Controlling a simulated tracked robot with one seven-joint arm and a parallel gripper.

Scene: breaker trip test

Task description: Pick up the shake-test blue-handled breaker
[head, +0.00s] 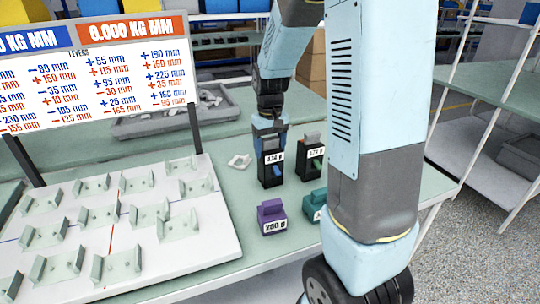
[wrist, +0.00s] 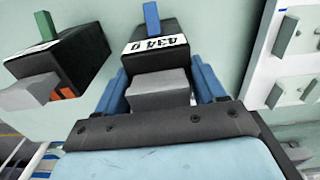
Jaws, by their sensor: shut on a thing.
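The blue-handled breaker (head: 271,172) is a black block with a grey top part and a white label. In the wrist view its blue handle (wrist: 151,18) points away, and the label seems to read 434 g. My gripper (head: 270,132) is above it, with one blue finger (wrist: 208,82) on each side of the grey part. It is shut on this breaker. The breaker looks upright; whether its base touches the table I cannot tell. My fingers partly hide its sides.
A green-handled black breaker (head: 312,162) stands close on the right. A purple block (head: 271,216) and a teal block (head: 314,205) are nearer. A white board with several cradles (head: 120,225) lies left, below a number sign (head: 110,75). A small white bracket (head: 240,160) lies left of the breaker.

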